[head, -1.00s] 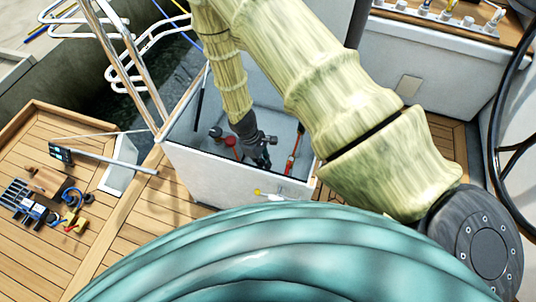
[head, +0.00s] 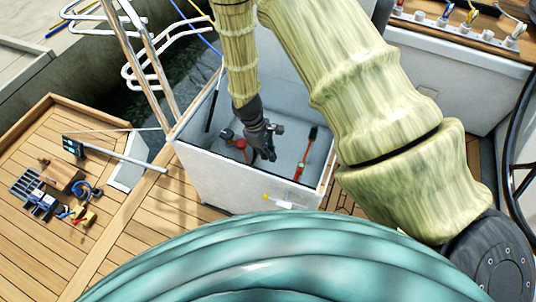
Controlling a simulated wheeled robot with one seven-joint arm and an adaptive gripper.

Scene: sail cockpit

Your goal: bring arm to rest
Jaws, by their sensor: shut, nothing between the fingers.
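My gripper (head: 271,154) is dark grey and shut, with nothing seen between its fingers. It points down over the inside of an open white locker box (head: 230,184) in the head view. My bamboo-patterned arm (head: 370,90) reaches in from the upper right. Inside the box, a red-handled tool with a dark head (head: 306,155) leans at the right, apart from the gripper. A red and dark item (head: 238,146) lies at the left, close beside the gripper; I cannot tell whether they touch.
Chrome rails (head: 135,45) rise left of the box. A wooden deck (head: 130,225) at left holds a clutter of small parts (head: 60,195) and a pole with a display (head: 110,153). A wooden ledge with several small fittings (head: 465,25) is at upper right. A dark wheel rim (head: 512,130) stands at far right.

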